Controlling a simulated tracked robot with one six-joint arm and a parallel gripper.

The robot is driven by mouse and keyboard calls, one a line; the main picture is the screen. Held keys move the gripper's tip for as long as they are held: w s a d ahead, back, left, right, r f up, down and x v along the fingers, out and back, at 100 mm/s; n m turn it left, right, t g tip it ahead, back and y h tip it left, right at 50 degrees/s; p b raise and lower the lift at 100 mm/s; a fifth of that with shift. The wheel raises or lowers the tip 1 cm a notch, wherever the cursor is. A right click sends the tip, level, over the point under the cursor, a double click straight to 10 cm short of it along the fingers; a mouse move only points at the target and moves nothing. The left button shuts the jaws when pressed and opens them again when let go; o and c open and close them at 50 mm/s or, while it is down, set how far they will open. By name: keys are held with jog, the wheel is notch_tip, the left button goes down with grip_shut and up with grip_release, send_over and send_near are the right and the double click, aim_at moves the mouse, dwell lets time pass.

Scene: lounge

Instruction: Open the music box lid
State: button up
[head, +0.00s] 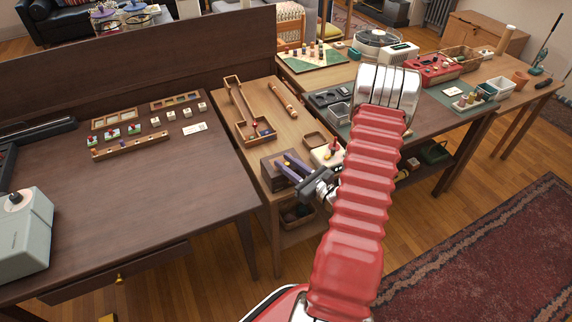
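A small dark brown wooden box (269,179), which looks like the music box, stands at the front edge of the narrow middle table (264,98). Its top is partly hidden by my gripper, and I cannot tell whether the lid is shut or raised. My gripper (282,160) reaches in from the right with its two dark fingers over the top of this box. The fingers are apart, with nothing visible between them. I cannot tell whether they touch the box.
A cream box (320,157) with a red-and-yellow knob stands just right of my gripper, partly behind my arm. A long wooden tray (240,108) and a wooden rod (283,100) lie behind.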

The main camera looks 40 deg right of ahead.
grip_shut()
jog(key=shift+a, duration=0.1)
